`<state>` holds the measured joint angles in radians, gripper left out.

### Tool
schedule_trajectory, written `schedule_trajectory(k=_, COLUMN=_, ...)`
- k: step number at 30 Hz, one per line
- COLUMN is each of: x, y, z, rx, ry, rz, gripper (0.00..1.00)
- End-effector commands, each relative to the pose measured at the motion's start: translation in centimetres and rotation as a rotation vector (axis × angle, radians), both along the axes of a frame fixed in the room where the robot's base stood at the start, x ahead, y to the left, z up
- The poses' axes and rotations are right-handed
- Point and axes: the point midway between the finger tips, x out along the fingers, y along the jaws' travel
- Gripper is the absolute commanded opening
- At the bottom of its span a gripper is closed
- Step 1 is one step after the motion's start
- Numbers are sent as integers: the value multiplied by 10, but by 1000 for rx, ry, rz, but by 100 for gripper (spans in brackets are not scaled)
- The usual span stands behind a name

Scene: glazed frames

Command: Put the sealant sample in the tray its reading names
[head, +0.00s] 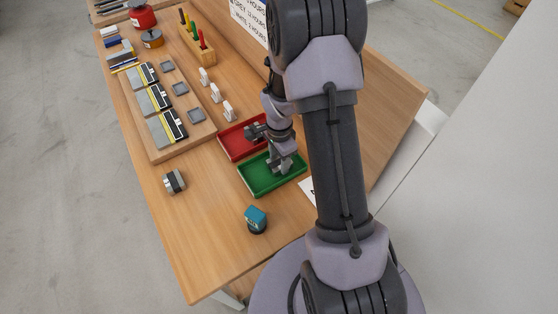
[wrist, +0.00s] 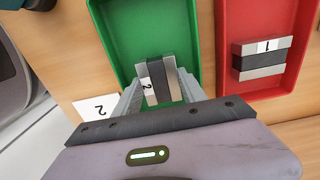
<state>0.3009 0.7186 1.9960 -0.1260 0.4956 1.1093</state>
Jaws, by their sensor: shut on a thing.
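My gripper (wrist: 160,90) is shut on a sealant sample (wrist: 164,72), a grey block with a dark middle band and a white label reading 2. The sample is over or within the green tray (wrist: 196,20); I cannot tell whether it touches the floor. In the head view my gripper (head: 284,168) is low at the green tray (head: 262,189). A card (wrist: 97,107) reading 2 lies beside that tray. The red tray (wrist: 286,92) is alongside and holds a similar sample (wrist: 262,72) labelled 1.
Another similar block (head: 174,182) stands on the table's left part. A teal-topped device (head: 256,219) stands near the front. A wooden board (head: 178,152) with several panels, white clips (head: 216,92) and a rack (head: 195,42) lie farther back. The front left table is clear.

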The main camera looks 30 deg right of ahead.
Motion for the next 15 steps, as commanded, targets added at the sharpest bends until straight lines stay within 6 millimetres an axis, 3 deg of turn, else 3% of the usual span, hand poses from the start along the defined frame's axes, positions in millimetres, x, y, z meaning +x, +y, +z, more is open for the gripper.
schedule_trajectory(k=10, x=1, y=0, z=-7, rx=0, ry=-1, rz=-1, gripper=2)
schedule_trajectory(k=11, x=1, y=0, z=-7, rx=0, ry=-1, rz=-1, gripper=51)
schedule_trajectory(k=14, x=0, y=0, z=-5, rx=0, ry=-1, rz=-1, gripper=70)
schedule_trajectory(k=15, x=1, y=0, z=-5, rx=0, ry=-1, rz=-1, gripper=70)
